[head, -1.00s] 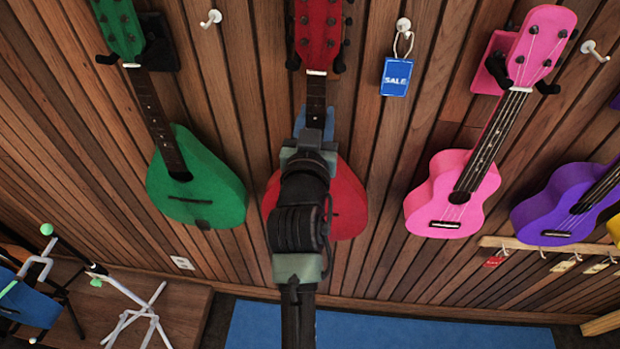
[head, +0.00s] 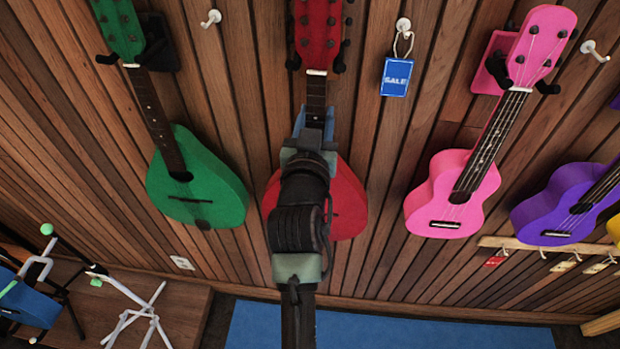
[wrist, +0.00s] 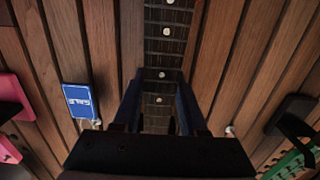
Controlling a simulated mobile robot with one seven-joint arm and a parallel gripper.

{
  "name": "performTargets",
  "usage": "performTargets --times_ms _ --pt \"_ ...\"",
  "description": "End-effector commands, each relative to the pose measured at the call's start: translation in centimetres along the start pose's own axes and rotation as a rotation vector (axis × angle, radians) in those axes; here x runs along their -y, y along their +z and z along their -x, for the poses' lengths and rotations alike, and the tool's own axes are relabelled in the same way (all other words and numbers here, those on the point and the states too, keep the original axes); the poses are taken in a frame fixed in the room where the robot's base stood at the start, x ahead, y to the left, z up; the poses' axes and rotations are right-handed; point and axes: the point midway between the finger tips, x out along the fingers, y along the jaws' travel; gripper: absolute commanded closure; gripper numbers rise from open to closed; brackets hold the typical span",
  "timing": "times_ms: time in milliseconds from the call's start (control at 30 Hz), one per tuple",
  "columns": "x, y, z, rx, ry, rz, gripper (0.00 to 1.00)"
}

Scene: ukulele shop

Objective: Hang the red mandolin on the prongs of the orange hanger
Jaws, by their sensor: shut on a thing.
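The red mandolin (head: 348,205) is upright against the slatted wall in the middle of the head view, its red headstock (head: 318,35) at the top edge. Dark prongs (head: 338,64) show on both sides of its neck just below the headstock. The hanger's backing is hidden behind the headstock, so I cannot see its colour or whether the head rests on the prongs. My gripper (head: 315,125) is shut on the mandolin's neck, above the body. In the wrist view the fretted neck (wrist: 160,75) runs between the two blue fingers (wrist: 158,110). My arm hides the middle of the body.
A green mandolin (head: 195,185) hangs at left, a pink ukulele (head: 455,190) at right, a purple one (head: 565,205) beyond it. A blue SALE tag (head: 396,77) hangs from a white hook right of the red headstock. Stands (head: 135,315) are at lower left.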

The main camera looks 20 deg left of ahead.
Motion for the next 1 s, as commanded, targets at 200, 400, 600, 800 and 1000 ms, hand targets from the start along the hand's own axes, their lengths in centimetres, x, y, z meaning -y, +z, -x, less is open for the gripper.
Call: performTargets --times_ms 200,400,600,800,1000 --pt "0.0 -0.6 0.0 -0.012 -0.001 0.001 1.00" --pt "0.0 -1.3 0.1 -0.013 -0.001 0.001 1.00" --pt "0.0 -2.2 0.1 -0.013 -0.002 0.001 1.00" --pt "0.0 -3.1 0.1 -0.013 -0.001 0.001 1.00" --pt "0.0 -3.3 0.1 -0.012 -0.001 0.001 1.00"
